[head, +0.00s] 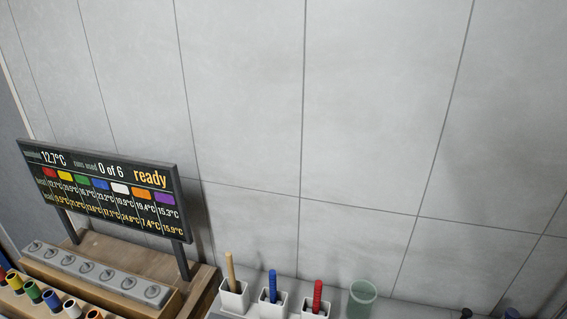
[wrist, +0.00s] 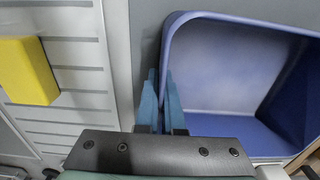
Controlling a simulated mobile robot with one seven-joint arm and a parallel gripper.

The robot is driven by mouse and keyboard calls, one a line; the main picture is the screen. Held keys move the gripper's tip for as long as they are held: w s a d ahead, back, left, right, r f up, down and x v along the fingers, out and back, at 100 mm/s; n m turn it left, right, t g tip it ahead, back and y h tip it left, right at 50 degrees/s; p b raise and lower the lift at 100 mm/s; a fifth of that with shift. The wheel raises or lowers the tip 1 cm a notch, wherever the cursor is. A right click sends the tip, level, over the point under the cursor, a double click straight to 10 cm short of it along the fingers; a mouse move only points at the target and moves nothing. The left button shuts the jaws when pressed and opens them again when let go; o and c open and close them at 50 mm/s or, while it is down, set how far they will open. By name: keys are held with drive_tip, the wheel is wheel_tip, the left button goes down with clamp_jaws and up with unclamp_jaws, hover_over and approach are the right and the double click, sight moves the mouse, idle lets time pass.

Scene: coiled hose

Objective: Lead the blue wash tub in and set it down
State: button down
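The blue wash tub (wrist: 235,65) fills the right of the wrist view. I look down into it and it looks empty inside. My gripper (wrist: 162,85) is at the tub's left wall, one teal finger outside and one inside, close together with the wall between them. It looks shut on the tub's rim. The tub's lower part is hidden behind my gripper's dark body. Neither the tub nor my gripper shows in the head view.
The wrist view shows a yellow block (wrist: 27,70) on a slatted light surface (wrist: 75,55). The head view shows a display board (head: 105,190) reading "ready" and "0 of 6", colored spools (head: 50,298), white holders (head: 272,305) with colored handles, and a green cup (head: 361,298) before a grey wall.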

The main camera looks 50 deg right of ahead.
drive_tip(key=shift+r, duration=0.1)
wheel_tip(320, 180, up, 6)
drive_tip(key=p, duration=0.6)
drive_tip(key=shift+p, duration=0.3)
idle(0.5)
drive_tip(key=w+a+n+b, duration=0.1)
drive_tip(key=w, duration=0.1)
drive_tip(key=w+a+n+b, duration=0.1)
drive_tip(key=w, duration=0.1)
drive_tip(key=w+a+b, duration=0.1)
drive_tip(key=shift+w+f+n+b, duration=0.4)
drive_tip(key=w+a+n+b, duration=0.1)
drive_tip(key=w+a+b, duration=0.1)
drive_tip(key=w, duration=0.1)
drive_tip(key=w+a+n+b, duration=0.1)
drive_tip(key=w+a+n, duration=0.1)
drive_tip(key=w+a, duration=0.1)
drive_tip(key=shift+a+n+b, duration=0.25)
drive_tip(key=shift+n+b, duration=0.05)
drive_tip(key=shift+b, duration=0.1)
drive_tip(key=w+a+r+n+b, duration=0.1)
drive_tip(key=w+a+n+b, duration=0.1)
drive_tip(key=a, duration=0.6)
drive_tip(key=w+a+r+n+b, duration=0.1)
drive_tip(key=w+a+n+b, duration=0.2)
drive_tip(key=a, duration=0.4)
drive_tip(key=shift+w+a+n+b, duration=0.4)
drive_tip(key=shift+n+b, duration=0.15)
drive_tip(key=shift+n, duration=0.65)
